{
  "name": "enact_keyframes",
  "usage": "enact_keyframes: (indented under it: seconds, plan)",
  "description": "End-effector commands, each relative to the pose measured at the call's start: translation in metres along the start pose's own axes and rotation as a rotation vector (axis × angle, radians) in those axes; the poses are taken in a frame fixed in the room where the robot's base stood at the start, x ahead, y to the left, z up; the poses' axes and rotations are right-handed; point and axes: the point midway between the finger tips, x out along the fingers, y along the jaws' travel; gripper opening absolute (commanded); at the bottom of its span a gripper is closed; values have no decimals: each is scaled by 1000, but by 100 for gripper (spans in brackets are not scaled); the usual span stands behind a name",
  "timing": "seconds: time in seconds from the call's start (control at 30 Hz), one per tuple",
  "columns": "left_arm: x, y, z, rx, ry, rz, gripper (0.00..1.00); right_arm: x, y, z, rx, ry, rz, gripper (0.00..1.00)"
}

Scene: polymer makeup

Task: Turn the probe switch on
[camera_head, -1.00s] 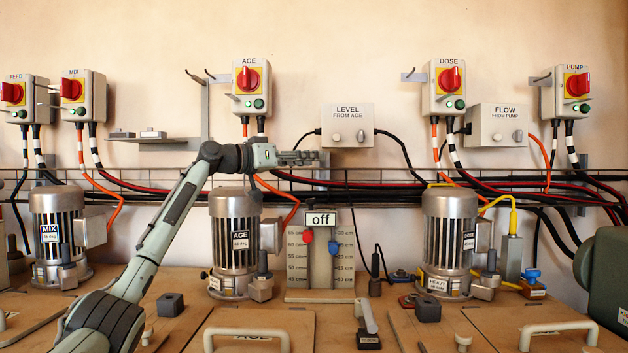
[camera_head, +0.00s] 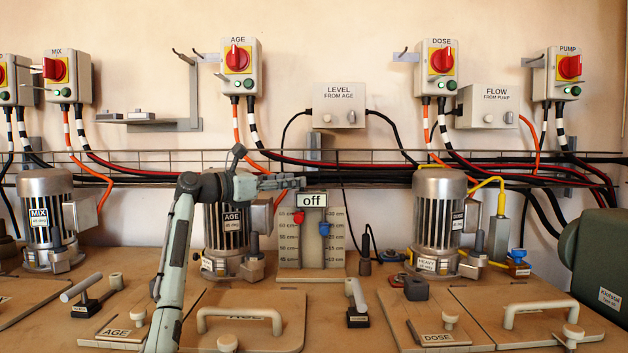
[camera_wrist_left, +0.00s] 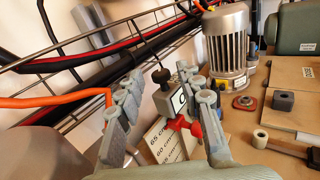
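The probe switch is a small grey box with an "off" sign (camera_head: 311,200) on top of the level scale board (camera_head: 314,262) at middle. In the left wrist view the box (camera_wrist_left: 166,104) is seen end-on, with a black knob (camera_wrist_left: 160,76) on top. Red and blue sliders hang on the board below; the red one (camera_head: 298,217) also shows in the wrist view. My left gripper (camera_head: 288,183) is just above and left of the sign. In the wrist view its fingers (camera_wrist_left: 163,85) are spread, with the knob and box between them in the picture; I see no contact. My right gripper is out of view.
The AGE motor (camera_head: 226,235) stands behind my left forearm, and another motor (camera_head: 438,220) stands to the right. A wire cable tray (camera_head: 350,163) with black and red cables runs along the wall behind. Handled hatches (camera_head: 240,312) cover the bench in front.

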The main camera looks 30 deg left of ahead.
Motion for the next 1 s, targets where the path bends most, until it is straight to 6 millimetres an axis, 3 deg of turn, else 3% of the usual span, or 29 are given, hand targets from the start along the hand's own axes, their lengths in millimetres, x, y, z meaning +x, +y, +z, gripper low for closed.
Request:
enact_keyframes:
  seconds: [0.17, 0.63, 1.0]
  plan:
    - [5, 1, -4, -77, 2, 2, 36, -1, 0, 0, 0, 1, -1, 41]
    - [70, 1, -3, -77, 2, 1, 36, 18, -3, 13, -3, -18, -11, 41]
    - [77, 1, -4, -73, 3, 3, 36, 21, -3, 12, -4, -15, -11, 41]
